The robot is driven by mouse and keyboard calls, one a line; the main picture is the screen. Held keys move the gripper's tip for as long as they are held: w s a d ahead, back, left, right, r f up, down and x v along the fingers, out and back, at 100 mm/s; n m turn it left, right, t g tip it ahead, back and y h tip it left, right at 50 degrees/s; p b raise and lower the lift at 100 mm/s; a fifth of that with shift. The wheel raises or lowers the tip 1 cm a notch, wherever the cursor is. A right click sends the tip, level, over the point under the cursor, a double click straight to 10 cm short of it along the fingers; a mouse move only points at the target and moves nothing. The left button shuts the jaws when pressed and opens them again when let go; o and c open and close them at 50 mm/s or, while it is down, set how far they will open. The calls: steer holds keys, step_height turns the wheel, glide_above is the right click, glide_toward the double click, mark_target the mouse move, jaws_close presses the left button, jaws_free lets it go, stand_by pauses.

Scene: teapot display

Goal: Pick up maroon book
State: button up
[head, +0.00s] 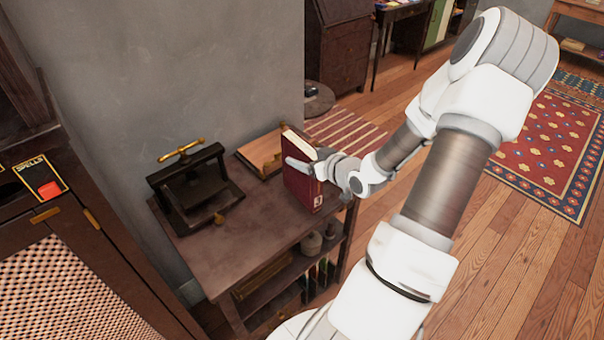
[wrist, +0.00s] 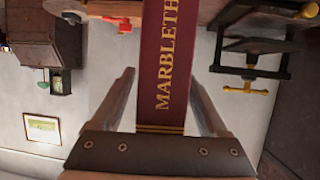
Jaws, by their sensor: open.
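The maroon book (head: 302,188) stands upright on the small dark wooden table (head: 243,255), near its right side. In the wrist view its spine (wrist: 162,75), with gold lettering reading "MARBLETH", lies between my two fingers. My gripper (head: 305,165) reaches the book from the right in the head view. In the wrist view my gripper (wrist: 163,95) is open, with one finger on each side of the spine and a visible gap on both sides. The far ends of the book are cut off in the wrist view.
A black press with a brass handle (head: 190,185) stands left of the book. A flat wooden board (head: 262,152) lies behind it. A grey wall (head: 150,70) rises behind the table. Small items sit on the shelf below. Wooden floor (head: 460,250) is open on the right.

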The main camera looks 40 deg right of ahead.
jaws_close()
stand_by(0.3)
steer(key=shift+r, duration=0.1)
stand_by(1.0)
